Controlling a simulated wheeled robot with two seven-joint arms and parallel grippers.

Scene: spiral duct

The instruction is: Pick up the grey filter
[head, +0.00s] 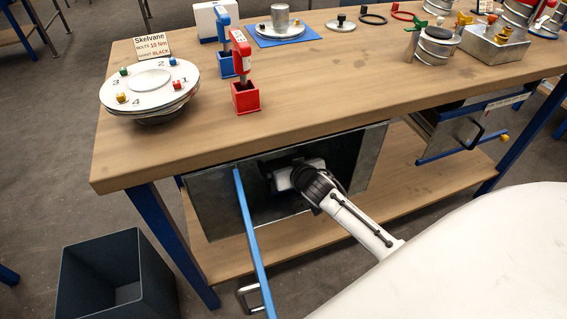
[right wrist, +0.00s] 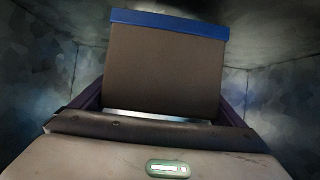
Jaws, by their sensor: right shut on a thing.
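The grey filter (right wrist: 165,70) is a flat brownish-grey panel with a blue strip along its top edge in the right wrist view. My right gripper (right wrist: 160,112) is shut on it, with dark fingers at the panel's two sides. In the head view my right arm reaches into the open metal duct (head: 345,160) under the tabletop. The right gripper (head: 282,178) is inside the duct there, and the filter cannot be made out behind it. My left gripper is not in view.
A blue-edged door (head: 252,240) with a handle stands open in front of the duct. A dark bin (head: 85,272) is on the floor at left. The wooden bench (head: 300,100) above carries a white flanged disc (head: 150,82), red holder (head: 245,97) and other parts.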

